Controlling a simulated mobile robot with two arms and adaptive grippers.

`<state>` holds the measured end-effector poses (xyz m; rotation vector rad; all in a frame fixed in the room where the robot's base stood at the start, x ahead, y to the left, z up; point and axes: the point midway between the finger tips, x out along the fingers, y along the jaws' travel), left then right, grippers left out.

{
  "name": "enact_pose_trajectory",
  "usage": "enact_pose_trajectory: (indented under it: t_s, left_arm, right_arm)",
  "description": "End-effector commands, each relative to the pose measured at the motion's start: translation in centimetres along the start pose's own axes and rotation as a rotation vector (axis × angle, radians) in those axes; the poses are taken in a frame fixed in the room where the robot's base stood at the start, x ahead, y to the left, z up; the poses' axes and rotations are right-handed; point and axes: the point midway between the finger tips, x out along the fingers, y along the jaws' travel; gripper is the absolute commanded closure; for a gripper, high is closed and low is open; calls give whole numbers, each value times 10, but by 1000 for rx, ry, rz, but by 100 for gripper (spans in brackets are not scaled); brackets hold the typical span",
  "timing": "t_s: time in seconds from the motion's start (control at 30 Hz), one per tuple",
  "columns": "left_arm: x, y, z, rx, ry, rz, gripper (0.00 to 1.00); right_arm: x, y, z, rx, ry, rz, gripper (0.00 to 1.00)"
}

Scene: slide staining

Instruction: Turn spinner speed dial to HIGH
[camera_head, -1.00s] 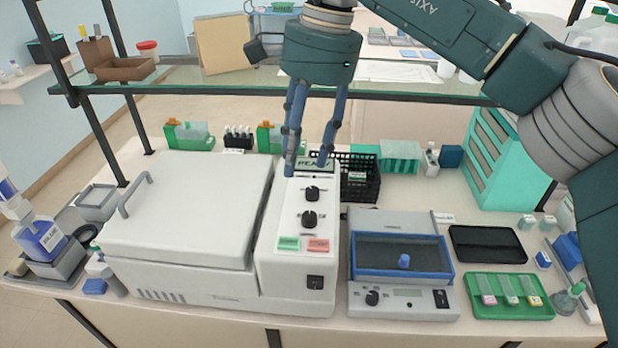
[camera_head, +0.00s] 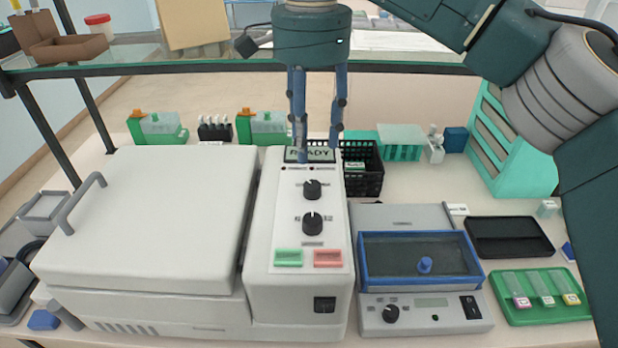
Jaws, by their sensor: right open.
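The spinner is a white machine (camera_head: 150,225) with a closed lid and a control panel on its right side. The panel has a display reading READY (camera_head: 309,154), an upper black dial (camera_head: 313,189) and a lower black dial (camera_head: 312,223). Their labels are too small to read surely. Below are a green button (camera_head: 288,258), a red button (camera_head: 327,258) and a black power switch (camera_head: 324,304). My right gripper (camera_head: 319,156) is open, pointing down, with its fingertips around the display and above the upper dial in the picture. It holds nothing. My left gripper is not in view.
A glass shelf (camera_head: 220,60) crosses behind. A black basket (camera_head: 372,182) stands just right of the panel top. A grey device with a blue-framed tray (camera_head: 420,285) stands at right, near a green slide tray (camera_head: 515,318) and a black tray (camera_head: 480,252).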

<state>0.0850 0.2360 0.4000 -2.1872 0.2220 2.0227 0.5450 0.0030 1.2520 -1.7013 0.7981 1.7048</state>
Motion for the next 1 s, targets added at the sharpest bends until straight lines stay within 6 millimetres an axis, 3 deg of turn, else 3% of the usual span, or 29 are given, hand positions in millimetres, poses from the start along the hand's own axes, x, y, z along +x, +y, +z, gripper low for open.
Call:
enact_pose_trajectory:
  t_s: [0.4,0.6,0.87,1.0]
  left_arm:
    - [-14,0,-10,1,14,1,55]
    - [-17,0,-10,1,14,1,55]
    - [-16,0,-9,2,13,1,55]
    - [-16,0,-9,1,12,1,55]
  right_arm:
    - [73,1,1,-1,-2,2,55]
    - [88,1,0,0,-1,0,55]
    - [90,0,0,0,-1,0,55]
    - [90,0,0,0,-1,0,79]
